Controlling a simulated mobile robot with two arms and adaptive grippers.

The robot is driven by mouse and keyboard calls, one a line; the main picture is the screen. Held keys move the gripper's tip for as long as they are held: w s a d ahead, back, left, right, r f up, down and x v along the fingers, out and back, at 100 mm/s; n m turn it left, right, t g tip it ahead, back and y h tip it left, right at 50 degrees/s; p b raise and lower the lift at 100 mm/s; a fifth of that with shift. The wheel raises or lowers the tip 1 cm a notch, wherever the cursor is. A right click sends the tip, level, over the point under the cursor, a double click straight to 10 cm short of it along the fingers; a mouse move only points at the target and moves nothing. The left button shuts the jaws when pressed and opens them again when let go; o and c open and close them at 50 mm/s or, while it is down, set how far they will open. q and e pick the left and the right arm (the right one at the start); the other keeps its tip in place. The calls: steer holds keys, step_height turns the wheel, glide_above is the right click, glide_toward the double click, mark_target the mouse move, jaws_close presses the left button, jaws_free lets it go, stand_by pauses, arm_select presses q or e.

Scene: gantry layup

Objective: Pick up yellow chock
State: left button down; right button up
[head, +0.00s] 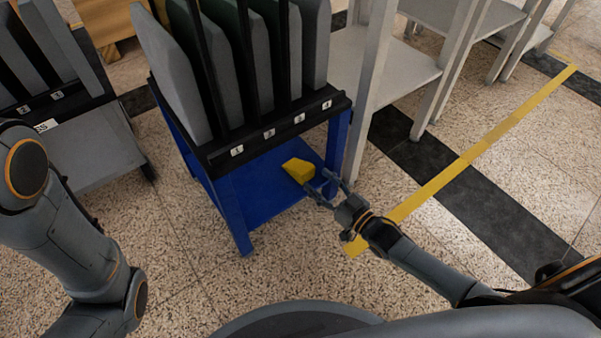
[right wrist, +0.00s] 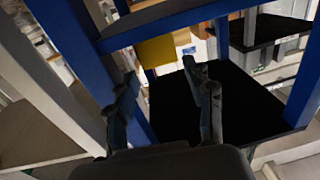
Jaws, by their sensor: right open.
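The yellow chock (head: 299,170) lies on the blue lower shelf (head: 262,194) of a rack cart, near its right front part. My right gripper (head: 325,188) is open, just right of and in front of the chock, its fingers pointing toward it. In the right wrist view the chock (right wrist: 157,51) shows beyond the gap between the open fingertips (right wrist: 160,73), with nothing between the fingers. A small gap seems to remain between fingertips and chock; contact cannot be told. My left arm is at the left of the head view, but its gripper is not visible.
Grey panels (head: 172,80) stand in the black slotted rack (head: 270,132) above the shelf. A blue leg (head: 336,139) rises close to my right gripper, with a grey table leg (head: 368,90) beside it. A yellow floor strip (head: 480,150) runs at right. Speckled floor in front is free.

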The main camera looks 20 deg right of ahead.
mark_target(309, 172)
steer(key=b+x, duration=0.2)
steer(key=x, duration=0.1)
steer(key=shift+w+a+f+b, duration=0.15)
steer(key=shift+w+b, duration=0.15)
steer(key=shift+w+a, duration=0.15)
steer(key=shift+w, duration=0.2)
steer(key=c, duration=0.9)
steer(key=shift+r, duration=0.3)
